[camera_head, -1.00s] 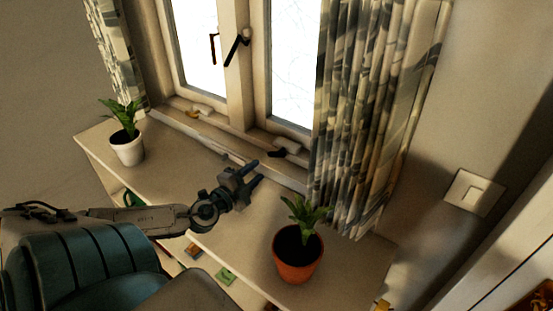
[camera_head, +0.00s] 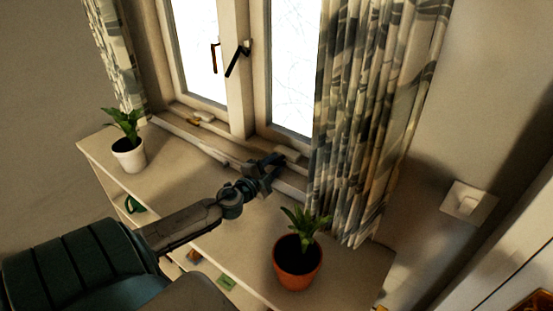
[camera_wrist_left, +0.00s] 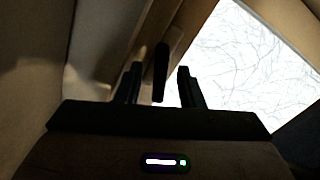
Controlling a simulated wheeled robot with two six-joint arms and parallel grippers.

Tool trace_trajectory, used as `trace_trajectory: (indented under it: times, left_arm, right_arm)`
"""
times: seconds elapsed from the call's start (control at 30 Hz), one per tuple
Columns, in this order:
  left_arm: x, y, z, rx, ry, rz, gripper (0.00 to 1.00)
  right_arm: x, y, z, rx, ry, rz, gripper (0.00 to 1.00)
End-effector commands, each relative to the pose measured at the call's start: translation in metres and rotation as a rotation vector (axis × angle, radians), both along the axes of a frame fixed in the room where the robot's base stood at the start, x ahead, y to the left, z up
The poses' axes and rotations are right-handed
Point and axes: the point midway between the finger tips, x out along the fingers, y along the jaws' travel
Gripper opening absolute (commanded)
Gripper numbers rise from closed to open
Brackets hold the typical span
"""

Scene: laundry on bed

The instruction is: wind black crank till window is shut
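My left gripper (camera_head: 268,168) is at the back of the sill, by the foot of the right window pane (camera_head: 292,65). It hides the spot where a small black crank sits beside a white housing (camera_head: 289,153). In the left wrist view a dark upright bar, which looks like the black crank (camera_wrist_left: 160,72), stands between the two fingers of the left gripper (camera_wrist_left: 159,88). The fingers are apart, with a gap on each side of the bar. I cannot tell whether the window is fully shut. My right gripper is not in view.
A white-potted plant (camera_head: 128,152) stands on the sill's left, and a terracotta-potted plant (camera_head: 298,262) stands right of my arm. A patterned curtain (camera_head: 365,120) hangs close to the right of the gripper. A black window handle (camera_head: 238,58) is on the central frame.

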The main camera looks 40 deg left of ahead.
Motion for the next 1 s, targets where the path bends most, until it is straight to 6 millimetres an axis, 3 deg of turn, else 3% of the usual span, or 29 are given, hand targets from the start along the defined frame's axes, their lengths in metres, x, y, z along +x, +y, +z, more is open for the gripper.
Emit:
trace_trajectory:
  times: [0.2,0.53,0.73,1.0]
  left_arm:
    - [0.015,0.001,0.001,-0.001,0.0,-0.001,0.35]
    - [0.017,0.001,0.0,0.0,0.001,-0.001,0.35]
    - [0.017,0.001,0.0,0.0,0.001,-0.001,0.0]
    - [0.017,0.001,-0.001,0.056,0.006,-0.002,0.0]
  right_arm:
    - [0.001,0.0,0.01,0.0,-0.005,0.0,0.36]
    - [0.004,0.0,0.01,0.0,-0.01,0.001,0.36]
    - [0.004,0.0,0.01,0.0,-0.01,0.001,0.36]
    - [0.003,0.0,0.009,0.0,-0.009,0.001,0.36]
